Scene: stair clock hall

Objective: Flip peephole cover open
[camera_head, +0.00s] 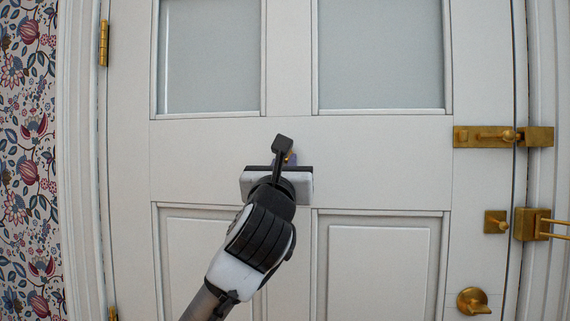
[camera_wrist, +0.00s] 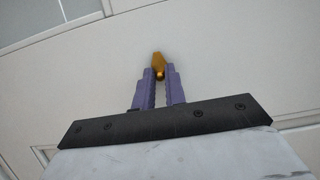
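The peephole cover is a small brass piece (camera_wrist: 158,62) on the white door, at the fingertips of my gripper in the wrist view. A little brass also shows in the head view (camera_head: 288,157), mostly hidden behind my wrist. My gripper (camera_wrist: 160,75) has two purple fingers pointing at the door, with a narrow gap between them. The rounded lower end of the brass sits between the tips. Whether the fingers press on it or only stand beside it, I cannot tell. The cover's upper part stands clear beyond the tips.
The white panelled door (camera_head: 385,165) is closed, with two frosted panes above. A brass bolt (camera_head: 490,136), a smaller latch (camera_head: 495,222) and a knob (camera_head: 473,300) are at the right edge. A brass hinge (camera_head: 103,43) and floral wallpaper (camera_head: 28,160) are at left.

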